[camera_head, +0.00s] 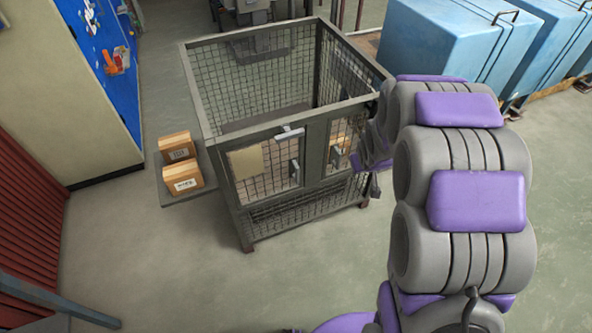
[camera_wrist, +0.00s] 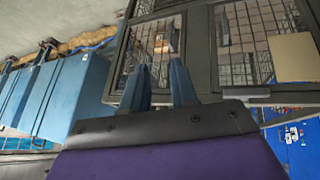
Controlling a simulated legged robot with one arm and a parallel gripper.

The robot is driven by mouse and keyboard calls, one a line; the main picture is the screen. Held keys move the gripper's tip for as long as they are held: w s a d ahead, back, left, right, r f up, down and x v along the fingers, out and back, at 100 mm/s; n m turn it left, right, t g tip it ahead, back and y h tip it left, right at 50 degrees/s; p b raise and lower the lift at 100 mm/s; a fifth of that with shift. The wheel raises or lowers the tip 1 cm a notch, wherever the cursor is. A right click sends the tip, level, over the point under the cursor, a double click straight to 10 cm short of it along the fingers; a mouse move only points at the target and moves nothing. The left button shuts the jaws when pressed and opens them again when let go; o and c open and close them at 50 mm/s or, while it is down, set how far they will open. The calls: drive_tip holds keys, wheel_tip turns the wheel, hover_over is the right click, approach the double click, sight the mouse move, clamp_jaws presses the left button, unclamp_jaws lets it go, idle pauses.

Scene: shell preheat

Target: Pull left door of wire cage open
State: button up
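The wire cage (camera_head: 255,109) is a dark grey open-topped frame with mesh walls. Its left door (camera_head: 271,188) looks closed, with a tan plate (camera_head: 246,162) and a grey vertical handle (camera_head: 295,172) near its right edge. A light grey latch piece (camera_head: 290,133) sits at the top of that door. In the wrist view, which looks turned over, the tan plate (camera_wrist: 293,56) is at the right. My gripper (camera_wrist: 160,68) is open, its two blue-grey fingers apart and nothing held. It is by the cage's right door, right of the left door; the arm partly hides it in the head view.
Two cardboard boxes (camera_head: 182,178) sit on a side shelf (camera_head: 183,198) left of the cage. Blue bins (camera_head: 450,40) stand at the right back. A blue tool board (camera_head: 103,58) is at the left. The floor before the cage is clear.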

drive_tip(key=w+a+f+n+t+y, duration=0.1)
drive_tip(key=w+a+f+t, duration=0.1)
drive_tip(key=w+f, duration=0.55)
drive_tip(key=n+t+y+b, duration=0.1)
drive_tip(key=t+y+b, duration=0.3)
drive_tip(key=t+y, duration=0.35)
approach(298, 173)
drive_tip(key=shift+t, duration=0.25)
drive_tip(key=b+x, duration=0.2)
drive_tip(key=x, duration=0.4)
drive_tip(key=b+x, duration=0.1)
drive_tip(key=x, duration=0.5)
drive_tip(key=shift+w+a+f+b, duration=0.15)
drive_tip(key=shift+w+f+b, duration=0.05)
drive_tip(key=shift+w+b, duration=0.15)
clamp_jaws()
drive_tip(key=shift+s, duration=0.1)
